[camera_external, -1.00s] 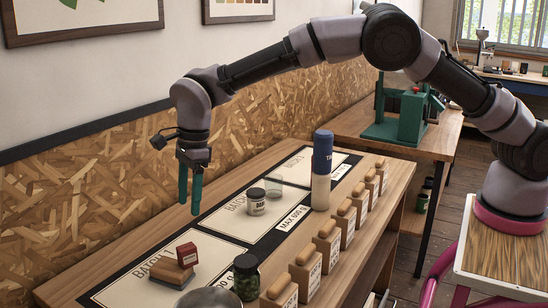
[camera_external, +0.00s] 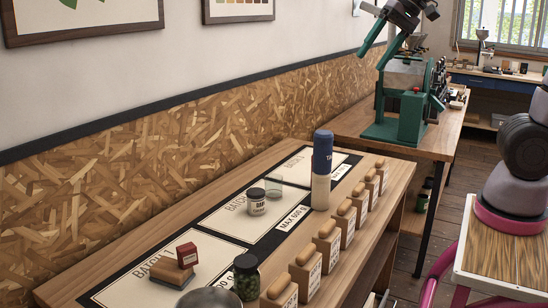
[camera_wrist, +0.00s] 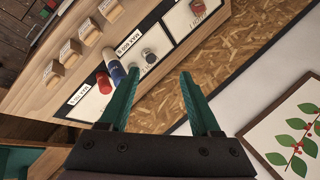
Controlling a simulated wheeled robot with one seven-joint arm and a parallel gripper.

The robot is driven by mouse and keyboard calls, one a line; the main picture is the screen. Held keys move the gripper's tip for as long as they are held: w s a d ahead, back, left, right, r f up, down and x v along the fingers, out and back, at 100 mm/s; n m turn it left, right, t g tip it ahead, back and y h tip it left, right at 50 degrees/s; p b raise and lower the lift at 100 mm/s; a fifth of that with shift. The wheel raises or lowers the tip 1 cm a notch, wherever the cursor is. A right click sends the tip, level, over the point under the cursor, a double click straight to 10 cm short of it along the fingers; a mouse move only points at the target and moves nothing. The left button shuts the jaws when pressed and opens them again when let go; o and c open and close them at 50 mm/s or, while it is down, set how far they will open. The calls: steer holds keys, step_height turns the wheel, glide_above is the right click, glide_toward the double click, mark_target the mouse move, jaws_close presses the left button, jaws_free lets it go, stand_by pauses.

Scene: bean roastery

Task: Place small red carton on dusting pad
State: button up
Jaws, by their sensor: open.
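The small red carton (camera_external: 187,254) has a pale label and shows in the external view at the lower left. It appears to rest on top of a brown wooden block-like pad (camera_external: 168,271), which I take for the dusting pad, at the pad's right end. The pad lies on the nearest mat panel. In the wrist view the red carton (camera_wrist: 198,8) is small at the top edge. My gripper (camera_external: 371,62) is up at the top right in the external view, far from both. In the wrist view my gripper (camera_wrist: 159,74) is open, with nothing between its teal fingers.
A blue-capped bottle (camera_external: 322,170), a labelled jar (camera_external: 257,202), a clear glass (camera_external: 275,186) and a dark green jar (camera_external: 246,275) stand on the bench. A green machine (camera_external: 400,112) stands on the table behind.

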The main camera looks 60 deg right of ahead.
steer(key=s+d+f+n+t, duration=0.1)
steer(key=s+f+n, duration=0.1)
steer(key=s, duration=0.3)
steer(key=s+d+f+n+h, duration=0.1)
steer(key=s+d+f+n, duration=0.1)
steer(key=s, duration=0.4)
steer(key=shift+s+d+t, duration=0.25)
steer(key=shift+s+t, duration=0.05)
steer(key=shift+t, duration=0.1)
stand_by(0.9)
